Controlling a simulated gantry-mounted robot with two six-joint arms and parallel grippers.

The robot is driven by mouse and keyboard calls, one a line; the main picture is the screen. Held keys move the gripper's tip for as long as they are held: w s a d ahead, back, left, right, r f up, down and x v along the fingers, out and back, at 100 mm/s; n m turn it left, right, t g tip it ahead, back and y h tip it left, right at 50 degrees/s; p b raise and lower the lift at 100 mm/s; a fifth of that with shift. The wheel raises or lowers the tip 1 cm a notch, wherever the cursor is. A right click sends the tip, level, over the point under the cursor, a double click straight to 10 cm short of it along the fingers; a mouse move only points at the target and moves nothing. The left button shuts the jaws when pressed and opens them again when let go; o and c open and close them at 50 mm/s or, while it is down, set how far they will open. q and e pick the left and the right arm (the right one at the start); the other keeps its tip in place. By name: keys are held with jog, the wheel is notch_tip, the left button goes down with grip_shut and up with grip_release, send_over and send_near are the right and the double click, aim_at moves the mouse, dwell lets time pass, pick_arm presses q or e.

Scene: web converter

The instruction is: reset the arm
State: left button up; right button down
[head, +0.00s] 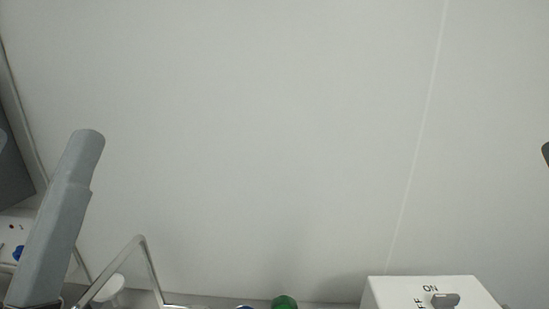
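Neither of my grippers shows in the head view. A long grey bar with a rounded top (62,220) rises from the lower left edge, leaning to the right. I cannot tell whether it is a link of my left arm or part of the machine. A small dark piece (546,153) shows at the right edge, too cut off to identify.
A white switch box (385,291) marked ON, with a grey knob (445,300), is at the bottom right. A green dome (284,302) is at the bottom middle. A bent metal frame (140,240) stands at the lower left. A plain pale surface (250,130) fills most of the view.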

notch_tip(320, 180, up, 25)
jog(key=p, duration=2.2)
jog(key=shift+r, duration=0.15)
